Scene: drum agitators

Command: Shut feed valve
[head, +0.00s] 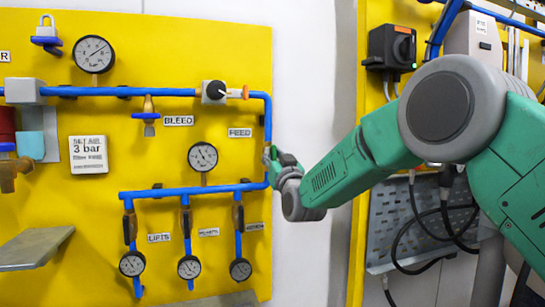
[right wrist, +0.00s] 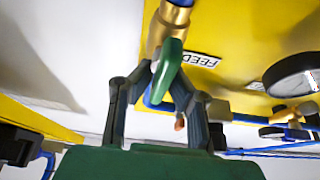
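The feed valve shows in the right wrist view as a brass body (right wrist: 168,30) with a green handle (right wrist: 167,68). The FEED label (right wrist: 199,60) is beside it; in the head view the FEED label (head: 240,133) is on the yellow panel's right side. My right gripper (right wrist: 162,80) has its fingertips drawn in on both sides of the green handle and appears shut on it. In the head view the right gripper (head: 272,160) is at the panel's right edge and hides most of the valve. My left gripper is in neither view.
Blue pipes (head: 185,192) and several gauges, such as the one by the label (head: 203,156), are left of the gripper. The bleed valve (head: 148,115) is farther left. A grey shelf (head: 35,248) juts out at lower left. A bare white wall (head: 310,80) lies right of the panel.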

